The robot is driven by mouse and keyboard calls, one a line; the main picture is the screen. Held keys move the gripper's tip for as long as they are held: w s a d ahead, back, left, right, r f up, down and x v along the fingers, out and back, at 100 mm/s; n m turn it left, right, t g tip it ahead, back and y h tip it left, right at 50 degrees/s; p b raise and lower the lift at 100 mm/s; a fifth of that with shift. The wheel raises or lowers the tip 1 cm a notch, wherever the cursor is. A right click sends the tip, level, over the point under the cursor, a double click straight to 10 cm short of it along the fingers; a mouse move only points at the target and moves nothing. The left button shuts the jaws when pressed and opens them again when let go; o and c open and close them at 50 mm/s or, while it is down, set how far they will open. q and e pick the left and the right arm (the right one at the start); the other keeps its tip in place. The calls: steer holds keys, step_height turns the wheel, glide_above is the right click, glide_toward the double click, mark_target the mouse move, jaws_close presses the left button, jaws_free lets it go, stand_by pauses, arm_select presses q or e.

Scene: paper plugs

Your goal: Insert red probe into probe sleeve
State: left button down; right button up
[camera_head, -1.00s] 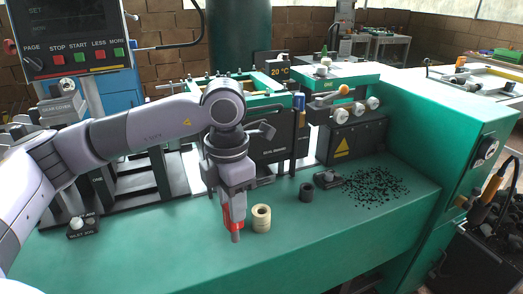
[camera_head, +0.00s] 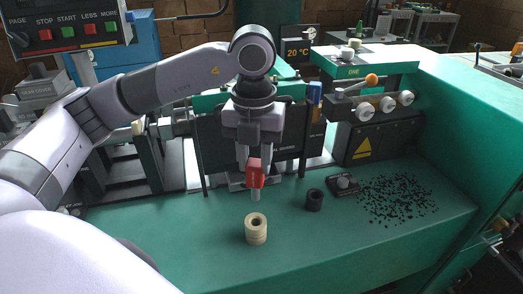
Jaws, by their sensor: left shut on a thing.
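My left gripper (camera_head: 255,165) is shut on the red probe (camera_head: 256,174), which has a grey metal tip pointing down. The probe hangs upright above the green bench, behind and above the beige ring stack in the picture, and apart from it. The beige cylinder (camera_head: 256,233) stands upright on the bench with a dark hole in its top. A black hollow cylinder (camera_head: 314,200) stands to the right of it. I cannot tell for certain which of the two is the probe sleeve. My right gripper is not in view.
A black block with a grey knob (camera_head: 344,184) and scattered black bits (camera_head: 396,198) lie to the right. A machine with a dark front panel (camera_head: 355,143) stands behind. A control panel (camera_head: 68,30) is at top left.

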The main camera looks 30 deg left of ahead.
arm_select(q)
steer(key=shift+s, duration=0.2)
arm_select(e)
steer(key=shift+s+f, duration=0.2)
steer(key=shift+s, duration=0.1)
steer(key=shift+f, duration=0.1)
arm_select(q)
steer(key=b, duration=0.4)
glide_above(255, 200)
steer(key=f, duration=0.4)
steer(key=shift+w+a+f, duration=0.2)
steer(key=shift+w+f, duration=0.1)
steer(key=shift+f, duration=0.35)
steer(key=shift+f+b, duration=0.25)
steer(key=shift+b, duration=0.15)
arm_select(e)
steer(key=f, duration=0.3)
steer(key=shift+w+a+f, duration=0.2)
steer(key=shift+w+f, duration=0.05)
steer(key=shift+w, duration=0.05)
arm_select(q)
steer(key=shift+f, duration=0.15)
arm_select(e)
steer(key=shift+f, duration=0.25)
arm_select(q)
steer(key=shift+f+b, duration=2.1)
steer(key=shift+f, duration=0.3)
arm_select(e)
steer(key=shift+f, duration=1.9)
